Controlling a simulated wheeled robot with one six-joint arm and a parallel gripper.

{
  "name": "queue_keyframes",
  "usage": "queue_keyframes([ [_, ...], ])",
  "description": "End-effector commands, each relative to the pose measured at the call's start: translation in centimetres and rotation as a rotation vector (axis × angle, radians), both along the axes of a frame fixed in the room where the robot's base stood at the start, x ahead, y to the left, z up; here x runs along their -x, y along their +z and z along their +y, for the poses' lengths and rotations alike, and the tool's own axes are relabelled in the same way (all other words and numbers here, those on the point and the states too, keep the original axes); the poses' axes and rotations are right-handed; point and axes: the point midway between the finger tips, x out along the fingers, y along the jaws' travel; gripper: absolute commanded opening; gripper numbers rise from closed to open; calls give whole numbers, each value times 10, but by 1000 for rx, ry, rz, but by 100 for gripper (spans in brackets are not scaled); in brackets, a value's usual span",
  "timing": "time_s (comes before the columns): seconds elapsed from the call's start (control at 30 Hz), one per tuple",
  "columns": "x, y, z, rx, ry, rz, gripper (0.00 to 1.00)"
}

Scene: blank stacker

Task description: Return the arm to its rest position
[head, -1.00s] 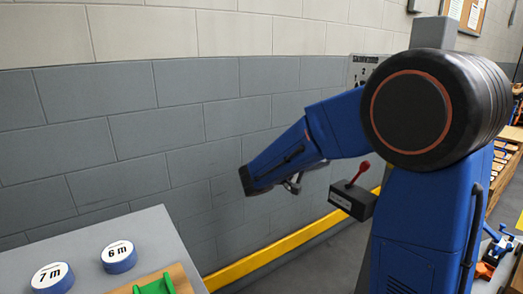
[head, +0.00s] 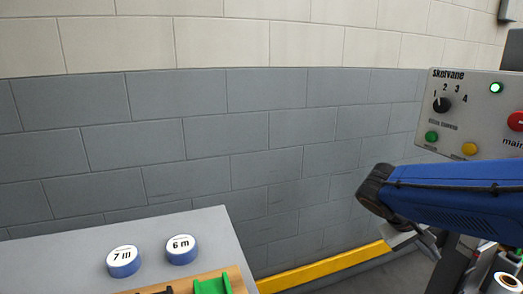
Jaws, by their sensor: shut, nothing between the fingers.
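My blue arm (head: 460,200) reaches in from the right edge, with a black rounded joint (head: 376,190) at its left end. It hangs in front of the wall, below a control panel. I cannot make out my gripper or its fingers. Small grey and dark parts show under the arm, partly hidden by it, and I cannot tell what they are.
The grey control panel (head: 470,115) has a dial, coloured buttons and a lit green lamp. A yellow rail (head: 325,268) runs along the wall's foot.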

Motion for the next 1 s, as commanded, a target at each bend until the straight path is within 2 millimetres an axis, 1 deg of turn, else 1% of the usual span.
queue_keyframes([
  [0.03,11,-3,4,-46,3,-6,0],
  [0.2,40,-18,24,-203,29,-27,0],
  [0.37,63,-28,47,-342,63,-66,0],
  [0.5,79,-34,68,-458,99,-117,0],
  [0.7,95,-37,99,-602,157,-206,0],
  [0.8,100,-37,111,-654,183,-247,0],
  [0.9,104,-36,119,-690,201,-276,0],
  [1.0,105,-35,124,-708,211,-294,0],
])
